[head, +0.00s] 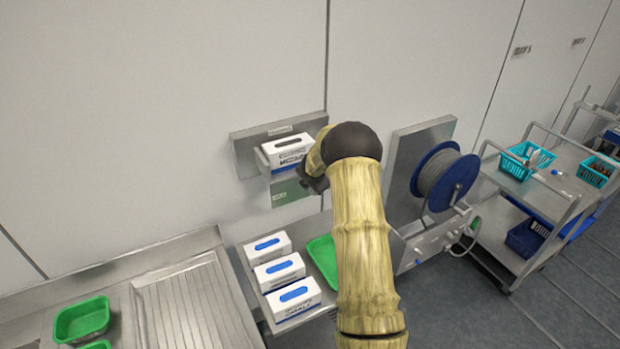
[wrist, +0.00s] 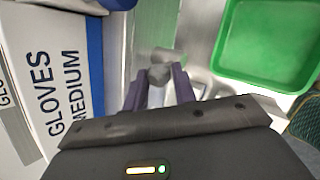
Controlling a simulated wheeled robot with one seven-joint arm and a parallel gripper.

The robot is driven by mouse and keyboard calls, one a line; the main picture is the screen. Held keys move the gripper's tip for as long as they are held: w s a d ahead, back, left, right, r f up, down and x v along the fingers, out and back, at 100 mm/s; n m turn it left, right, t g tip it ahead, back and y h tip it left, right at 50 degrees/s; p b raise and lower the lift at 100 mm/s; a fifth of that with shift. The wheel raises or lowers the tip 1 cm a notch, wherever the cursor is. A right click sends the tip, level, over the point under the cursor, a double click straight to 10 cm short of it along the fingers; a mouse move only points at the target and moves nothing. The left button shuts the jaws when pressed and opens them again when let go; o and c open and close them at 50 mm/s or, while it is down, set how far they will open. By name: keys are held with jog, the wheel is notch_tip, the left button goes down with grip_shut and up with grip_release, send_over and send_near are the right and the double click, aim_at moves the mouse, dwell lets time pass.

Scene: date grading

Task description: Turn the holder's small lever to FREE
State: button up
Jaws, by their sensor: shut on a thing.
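The holder (head: 266,160) is a grey metal bracket on a wall plate, with a white glove box (head: 288,150) in it. My gripper (head: 315,184) is at the holder's right side in the head view, largely hidden by my wrist and arm. In the wrist view, my gripper's purple fingers (wrist: 160,86) are shut on a small grey piece, which looks like the lever (wrist: 159,73). A box marked "GLOVES MEDIUM" (wrist: 62,85) stands close on the left there. No FREE mark is readable, so the lever's setting cannot be told.
Several white boxes with blue tops (head: 280,272) stand on the bench below, beside a green tray (head: 322,258) that also shows in the wrist view (wrist: 268,45). A blue cable reel (head: 450,183) and a trolley (head: 530,190) stand to the right.

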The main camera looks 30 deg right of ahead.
jog(key=shift+d+r+m+y+p, duration=0.2)
jog(key=shift+d+m+y+p, duration=0.4)
jog(key=shift+d+y, duration=0.6)
jog(key=shift+d+f+m+y+b, duration=0.15)
jog(key=shift+d+m+y+b, duration=0.2)
jog(key=shift+y+b, duration=0.5)
jog(key=shift+d+f+m+y+b, duration=0.1)
jog(key=shift+d+m+y+b, duration=0.25)
jog(key=shift+y, duration=0.9)
jog(key=o, duration=0.7)
jog(key=shift+w, duration=0.1)
jog(key=shift+b+v, duration=4)
jog(key=shift+v, duration=4.7)
jog(key=shift+w+d, duration=0.15)
jog(key=shift+w, duration=0.05)
jog(key=shift+c, duration=0.2)
